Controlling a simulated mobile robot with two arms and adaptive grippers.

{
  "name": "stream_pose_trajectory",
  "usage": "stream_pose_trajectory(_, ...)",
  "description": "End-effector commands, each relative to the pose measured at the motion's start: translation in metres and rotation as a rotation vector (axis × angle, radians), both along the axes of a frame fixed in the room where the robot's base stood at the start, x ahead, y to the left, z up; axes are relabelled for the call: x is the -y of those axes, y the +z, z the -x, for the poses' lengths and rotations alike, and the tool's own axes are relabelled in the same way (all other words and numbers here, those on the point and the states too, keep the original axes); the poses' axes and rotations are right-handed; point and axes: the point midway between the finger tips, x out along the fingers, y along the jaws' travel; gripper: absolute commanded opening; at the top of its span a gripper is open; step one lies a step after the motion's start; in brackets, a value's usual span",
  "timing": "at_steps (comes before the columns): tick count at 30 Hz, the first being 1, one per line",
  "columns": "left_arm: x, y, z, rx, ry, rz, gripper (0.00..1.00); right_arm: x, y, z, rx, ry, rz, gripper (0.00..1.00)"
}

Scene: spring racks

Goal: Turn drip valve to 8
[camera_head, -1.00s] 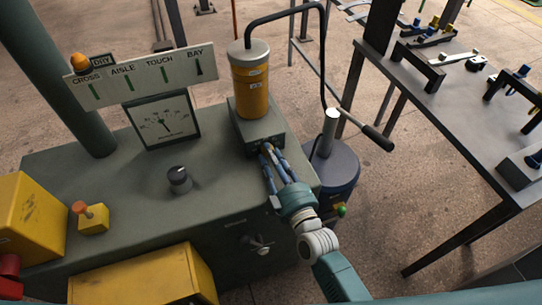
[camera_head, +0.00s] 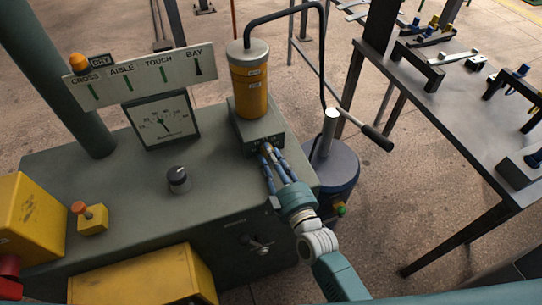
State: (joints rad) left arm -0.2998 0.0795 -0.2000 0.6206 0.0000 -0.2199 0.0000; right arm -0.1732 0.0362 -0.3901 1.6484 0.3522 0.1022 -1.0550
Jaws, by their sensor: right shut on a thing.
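My right gripper (camera_head: 268,152) reaches up from the lower right to the front face of the grey block (camera_head: 246,134) under the yellow cylinder (camera_head: 250,92). Its fingers are shut on a small knob at that face, which I take to be the drip valve (camera_head: 265,147). The fingers mostly hide the knob, and its number marks cannot be read. My left gripper is not in view.
A dial gauge (camera_head: 163,121) and a black knob (camera_head: 178,177) are on the grey-green cabinet top (camera_head: 110,190). A sign board (camera_head: 140,77) stands behind. A pump drum (camera_head: 335,170) with a lever handle (camera_head: 375,136) stands close right of my arm. A dark workbench (camera_head: 440,100) is at the right.

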Motion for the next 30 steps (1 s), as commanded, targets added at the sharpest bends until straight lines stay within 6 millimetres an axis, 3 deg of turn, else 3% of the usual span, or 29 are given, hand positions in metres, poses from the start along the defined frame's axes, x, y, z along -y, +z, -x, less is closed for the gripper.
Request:
stream_pose_trajectory(9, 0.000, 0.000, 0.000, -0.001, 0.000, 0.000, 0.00, -0.002, 0.003, 0.000, 0.006, 0.001, -0.002, 0.01)
stream_pose_trajectory(10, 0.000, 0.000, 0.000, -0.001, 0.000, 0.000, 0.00, -0.002, 0.003, 0.000, 0.006, 0.001, -0.002, 0.29)
stream_pose_trajectory(11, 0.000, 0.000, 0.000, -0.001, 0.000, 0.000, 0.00, -0.002, 0.003, 0.000, 0.006, 0.001, -0.002, 0.35)
stream_pose_trajectory(23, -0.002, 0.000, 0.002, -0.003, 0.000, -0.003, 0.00, 0.002, 0.001, 0.007, 0.002, 0.000, 0.000, 0.35)
stream_pose_trajectory(30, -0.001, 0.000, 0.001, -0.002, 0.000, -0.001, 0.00, 0.017, -0.001, 0.049, -0.001, 0.002, 0.001, 0.35)
